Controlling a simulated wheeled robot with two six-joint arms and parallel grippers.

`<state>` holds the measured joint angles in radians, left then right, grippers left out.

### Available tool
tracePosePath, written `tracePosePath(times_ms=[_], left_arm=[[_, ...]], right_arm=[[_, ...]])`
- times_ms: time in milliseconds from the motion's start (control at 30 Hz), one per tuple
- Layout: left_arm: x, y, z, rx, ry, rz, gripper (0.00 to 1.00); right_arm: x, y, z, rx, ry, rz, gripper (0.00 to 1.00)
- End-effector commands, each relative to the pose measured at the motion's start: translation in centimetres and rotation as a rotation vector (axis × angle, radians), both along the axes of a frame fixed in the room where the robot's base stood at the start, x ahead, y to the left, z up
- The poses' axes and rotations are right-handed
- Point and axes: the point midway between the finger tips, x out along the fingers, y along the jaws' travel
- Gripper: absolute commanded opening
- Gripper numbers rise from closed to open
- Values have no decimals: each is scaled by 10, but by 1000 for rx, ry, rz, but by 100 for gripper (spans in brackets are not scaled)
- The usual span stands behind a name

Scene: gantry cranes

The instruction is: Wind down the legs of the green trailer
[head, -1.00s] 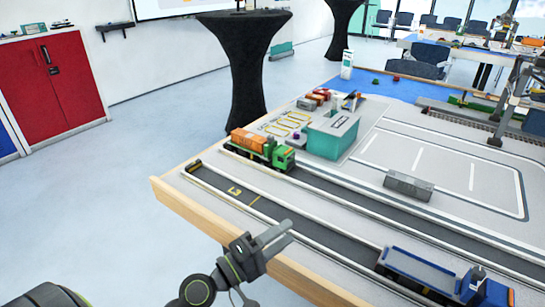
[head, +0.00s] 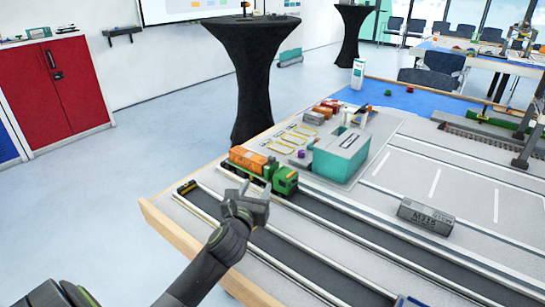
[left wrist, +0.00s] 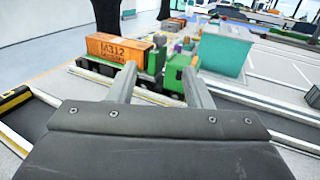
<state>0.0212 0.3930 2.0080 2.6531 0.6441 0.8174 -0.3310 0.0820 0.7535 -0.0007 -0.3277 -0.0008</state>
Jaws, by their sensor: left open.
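The green truck (head: 285,181) stands in the lane at the table's left end. Behind its cab sits the trailer with an orange container (head: 248,159) marked M312 in the left wrist view (left wrist: 110,50). The trailer's legs cannot be made out; its lower part is partly hidden by my gripper. My left gripper (head: 243,191) is in front of the truck and trailer in the head view. In the left wrist view its two fingers (left wrist: 159,68) are apart, with the cab and container front seen between and beyond them. Nothing is held. My right gripper is not in view.
A grey container (head: 426,216) lies on the yard to the right. A yellow-black stop (head: 187,187) marks the near lane's end. The wooden table edge (head: 185,240) runs below my arm.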

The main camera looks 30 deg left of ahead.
Motion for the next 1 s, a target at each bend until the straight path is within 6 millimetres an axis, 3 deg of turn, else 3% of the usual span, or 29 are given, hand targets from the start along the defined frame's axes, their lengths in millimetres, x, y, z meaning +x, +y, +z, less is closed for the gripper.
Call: tracePosePath(times_ms=[600,1000], left_arm=[[105,34,1,4,-3,0,45],[147,48,1,5,-3,0,45]], right_arm=[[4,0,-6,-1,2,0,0],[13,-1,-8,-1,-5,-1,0]])
